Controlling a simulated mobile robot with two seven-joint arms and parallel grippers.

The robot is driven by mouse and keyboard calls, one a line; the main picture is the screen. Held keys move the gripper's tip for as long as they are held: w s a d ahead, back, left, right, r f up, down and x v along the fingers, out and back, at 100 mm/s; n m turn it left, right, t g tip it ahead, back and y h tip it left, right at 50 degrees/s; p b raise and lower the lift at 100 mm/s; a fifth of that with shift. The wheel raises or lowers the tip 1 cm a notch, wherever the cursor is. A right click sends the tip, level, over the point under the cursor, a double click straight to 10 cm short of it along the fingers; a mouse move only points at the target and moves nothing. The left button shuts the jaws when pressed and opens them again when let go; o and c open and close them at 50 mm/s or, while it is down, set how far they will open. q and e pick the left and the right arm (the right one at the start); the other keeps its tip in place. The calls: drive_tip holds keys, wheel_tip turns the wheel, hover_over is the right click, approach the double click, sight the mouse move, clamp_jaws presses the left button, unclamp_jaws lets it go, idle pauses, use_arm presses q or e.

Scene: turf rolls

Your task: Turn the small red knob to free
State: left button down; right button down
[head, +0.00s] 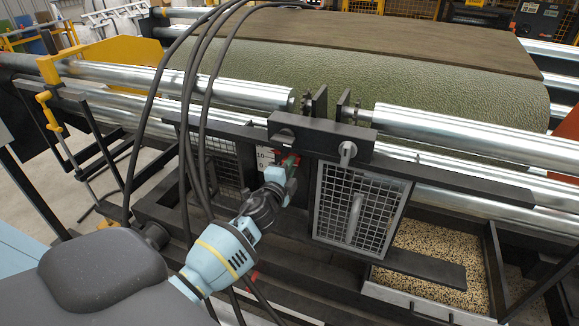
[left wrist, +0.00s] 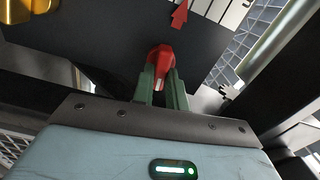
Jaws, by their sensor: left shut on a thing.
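The small red knob (left wrist: 160,58) shows in the left wrist view on a dark panel, between the two green fingers of my left gripper (left wrist: 160,78). The fingers are shut on it and hide its lower sides. In the head view my left gripper (head: 287,166) reaches up to the dark frame, and only a little red shows at its tip. A red arrow (left wrist: 180,17) lies above the knob in the left wrist view, beside a white scale plate (left wrist: 232,12). The plate also shows in the head view (head: 265,158). The knob's marked setting cannot be read. My right gripper is not in view.
A mesh guard with a handle (head: 358,205) stands just right of my gripper. Metal rollers (head: 460,130) and a large green turf roll (head: 330,75) lie behind and above. Black cables hang across the left side. A tray of grains (head: 430,255) is at lower right.

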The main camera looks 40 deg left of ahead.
use_arm(q)
drive_tip(key=shift+f+m, duration=0.1)
drive_tip(key=shift+m, duration=0.5)
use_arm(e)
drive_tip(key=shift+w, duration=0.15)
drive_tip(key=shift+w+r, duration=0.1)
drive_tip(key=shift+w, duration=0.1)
use_arm(q)
drive_tip(key=c, duration=1.4)
unclamp_jaws()
drive_tip(key=shift+c, duration=0.2)
drive_tip(key=shift+o, duration=0.2)
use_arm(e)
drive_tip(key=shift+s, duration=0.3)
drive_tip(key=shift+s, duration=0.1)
use_arm(q)
drive_tip(key=shift+s, duration=0.1)
drive_tip(key=v, duration=0.7)
drive_tip(key=shift+s, duration=0.35)
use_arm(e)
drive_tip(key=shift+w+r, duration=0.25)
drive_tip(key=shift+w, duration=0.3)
